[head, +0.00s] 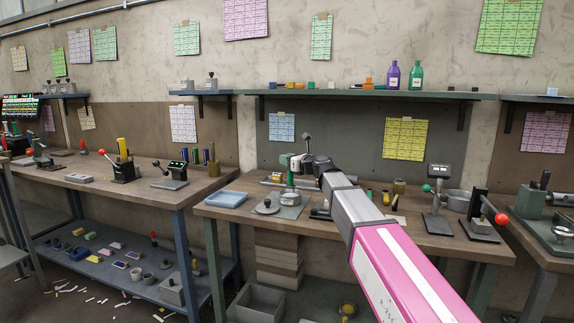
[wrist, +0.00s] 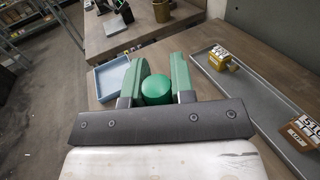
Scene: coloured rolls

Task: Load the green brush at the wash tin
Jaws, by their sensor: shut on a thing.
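My gripper (head: 296,160) is over the middle bench and shut on the green brush. In the wrist view, the brush's round green end (wrist: 156,88) sits between the two green fingers of my gripper (wrist: 158,80). In the head view a slim dark green and pale piece shows below the fingers. Under it, a small grey round tin (head: 290,197) stands on a green-grey mat, perhaps the wash tin. I cannot tell whether the brush's lower end is in it or above it. The brush's bristles are hidden.
A light blue tray (head: 226,199) lies left of the mat; it shows in the wrist view (wrist: 108,80). A long grey tray (wrist: 240,95) with yellow labelled blocks runs along the back. A stand with a display (head: 437,190) is to the right.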

